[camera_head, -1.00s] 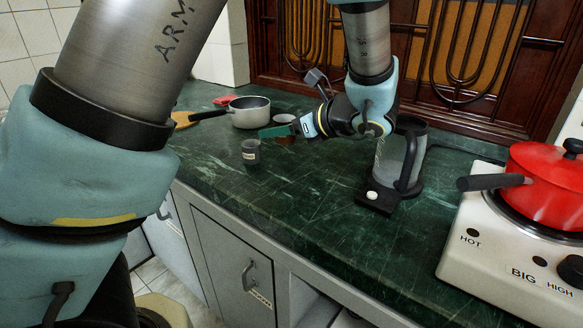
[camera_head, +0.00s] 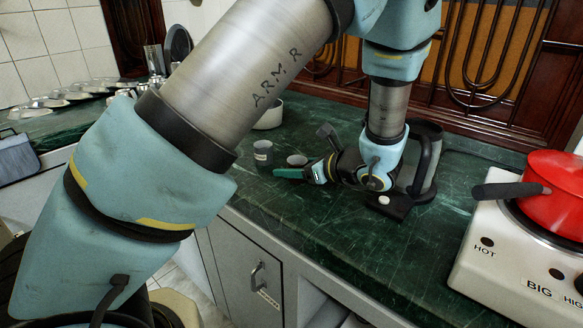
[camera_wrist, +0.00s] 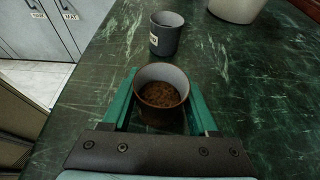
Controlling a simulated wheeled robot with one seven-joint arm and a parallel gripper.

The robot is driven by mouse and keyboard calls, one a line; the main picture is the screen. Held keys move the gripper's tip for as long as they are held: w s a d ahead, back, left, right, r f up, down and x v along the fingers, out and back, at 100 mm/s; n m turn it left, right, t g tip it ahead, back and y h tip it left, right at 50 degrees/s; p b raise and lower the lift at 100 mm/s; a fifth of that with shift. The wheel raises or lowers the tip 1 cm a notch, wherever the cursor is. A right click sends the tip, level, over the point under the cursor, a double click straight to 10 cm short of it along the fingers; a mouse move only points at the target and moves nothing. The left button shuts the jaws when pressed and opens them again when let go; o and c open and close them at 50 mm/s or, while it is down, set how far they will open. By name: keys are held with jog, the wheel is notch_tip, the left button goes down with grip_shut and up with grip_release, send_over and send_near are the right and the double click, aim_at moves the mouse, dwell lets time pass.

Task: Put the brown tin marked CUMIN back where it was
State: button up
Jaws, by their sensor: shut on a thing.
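My gripper (camera_wrist: 162,92) has green fingers and is shut on a round brown tin (camera_wrist: 161,116) filled with brown grains. The tin stands upright between the fingers in the wrist view. In the head view only its upper part (camera_head: 297,160) shows behind my gripper (camera_head: 288,173). I cannot read its label, nor tell if its base touches the counter. A grey tin (camera_wrist: 166,36) with a pale label stands beyond it on the counter, apart from it. The grey tin also shows in the head view (camera_head: 262,152), left of the held tin.
The green counter (camera_head: 330,240) is clear in front of my gripper. A pale pot (camera_wrist: 236,10) stands past the grey tin. A dark-handled jug (camera_head: 428,165) stands right of my gripper. A red pot (camera_head: 553,185) sits on a white stove (camera_head: 500,240).

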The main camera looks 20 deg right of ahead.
jog(key=shift+f, duration=0.1)
jog(key=o, duration=1.3)
jog(key=shift+r, duration=0.2)
jog(key=b+v, duration=0.1)
jog(key=v, duration=1.1)
jog(key=shift+f, duration=0.1)
